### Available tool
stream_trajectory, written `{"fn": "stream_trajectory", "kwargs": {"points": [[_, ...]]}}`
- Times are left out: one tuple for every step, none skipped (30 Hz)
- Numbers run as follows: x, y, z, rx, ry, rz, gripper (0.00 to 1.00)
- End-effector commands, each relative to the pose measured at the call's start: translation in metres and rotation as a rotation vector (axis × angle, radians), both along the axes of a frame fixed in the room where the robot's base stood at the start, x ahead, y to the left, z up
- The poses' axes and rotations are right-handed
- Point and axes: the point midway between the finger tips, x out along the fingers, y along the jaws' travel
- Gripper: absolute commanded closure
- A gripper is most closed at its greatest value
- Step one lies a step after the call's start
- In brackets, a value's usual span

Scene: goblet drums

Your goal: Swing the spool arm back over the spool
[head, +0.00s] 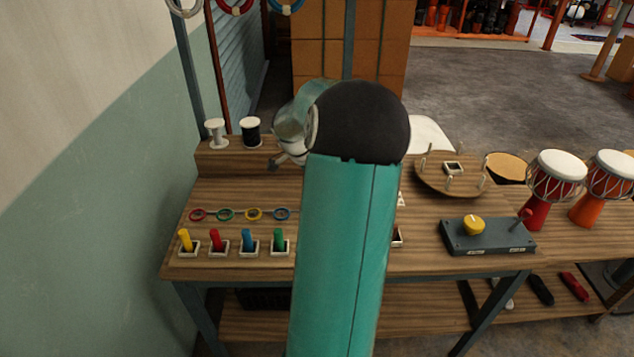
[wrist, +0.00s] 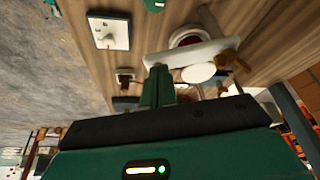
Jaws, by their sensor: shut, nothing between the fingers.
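In the wrist view my gripper (wrist: 157,72) is shut, with its green fingers together and nothing between them. The fingertips are by the near edge of a pale flat bar (wrist: 192,52), which looks like the spool arm; I cannot tell whether they touch. A brass-coloured piece (wrist: 229,63) is at the bar's right end. A round dark red and white thing (wrist: 187,37) shows partly behind the bar, perhaps the spool. In the head view my arm covers this area and hides the fingertips. A white spool (head: 215,133) and a black spool (head: 250,132) stand on the back ledge.
The wooden bench (head: 230,187) holds several coloured pegs in square holders (head: 232,246) and a row of rings (head: 240,214). Right of my arm are a round board with pegs (head: 432,178), a grey box with a yellow knob (head: 487,235) and drums (head: 556,180). A wall bounds the left.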

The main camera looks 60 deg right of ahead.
Motion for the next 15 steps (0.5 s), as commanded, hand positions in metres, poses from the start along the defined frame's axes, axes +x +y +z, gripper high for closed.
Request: {"fn": "stream_trajectory", "kwargs": {"points": [[-0.001, 0.0, 0.001, -0.003, 0.0, 0.034, 1.0], [-0.002, -0.001, 0.001, -0.002, 0.001, 0.036, 1.0], [-0.003, -0.002, 0.001, -0.002, 0.001, 0.035, 1.0], [-0.004, -0.003, 0.001, -0.002, 0.0, 0.035, 1.0], [-0.005, -0.004, 0.001, -0.003, 0.001, 0.034, 1.0], [-0.007, -0.005, 0.001, -0.002, 0.001, 0.034, 1.0], [-0.009, -0.007, 0.001, -0.003, 0.001, 0.034, 1.0], [-0.01, -0.008, 0.001, -0.003, 0.0, 0.033, 1.0], [-0.013, -0.01, 0.001, -0.002, 0.001, 0.052, 1.0], [-0.014, -0.011, 0.001, -0.002, 0.001, 0.072, 1.0], [-0.016, -0.012, 0.0, -0.001, 0.0, 0.093, 1.0], [-0.018, -0.014, 0.0, -0.002, 0.001, 0.119, 1.0], [-0.02, -0.016, 0.0, -0.002, 0.001, 0.141, 1.0], [-0.021, -0.017, 0.001, -0.002, 0.0, 0.163, 1.0], [-0.023, -0.02, 0.001, -0.002, 0.001, 0.196, 1.0]]}}
